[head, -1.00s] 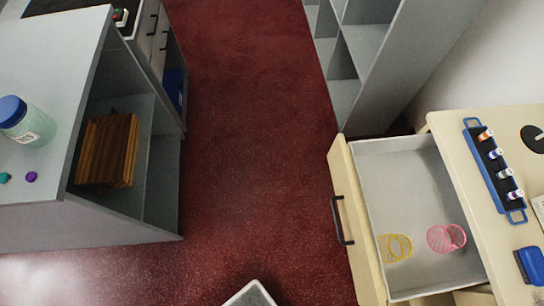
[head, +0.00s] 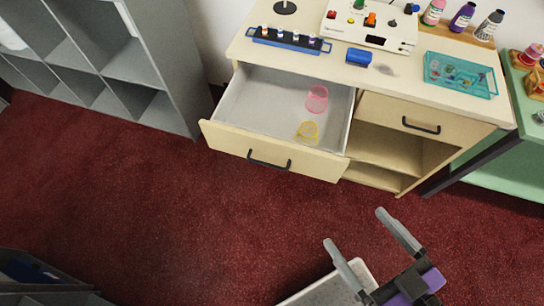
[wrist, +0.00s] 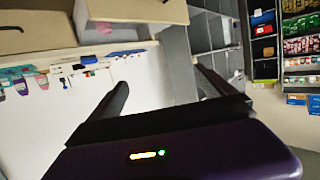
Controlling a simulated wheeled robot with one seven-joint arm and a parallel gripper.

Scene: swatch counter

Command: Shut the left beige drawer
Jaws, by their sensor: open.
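The left beige drawer (head: 272,155) stands pulled well out of the beige counter in the head view, with its dark handle (head: 268,163) on the front panel. A pink mesh cup (head: 317,98) and a yellow mesh cup (head: 308,131) lie inside it, toward its right side. My gripper (head: 356,226) is at the lower right of the head view, open and empty. It is in front of the counter, over the red floor, clearly apart from the drawer. In the wrist view my gripper's two fingers (wrist: 160,88) also show spread apart with nothing between them.
The beige counter (head: 410,72) holds a blue bottle rack (head: 290,40), a white control box (head: 370,25) and a teal tray (head: 459,75). Its right drawer (head: 424,121) looks shut. A grey shelf (head: 125,65) stands at left, a green table (head: 505,160) at right. Open red floor (head: 190,215) lies between.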

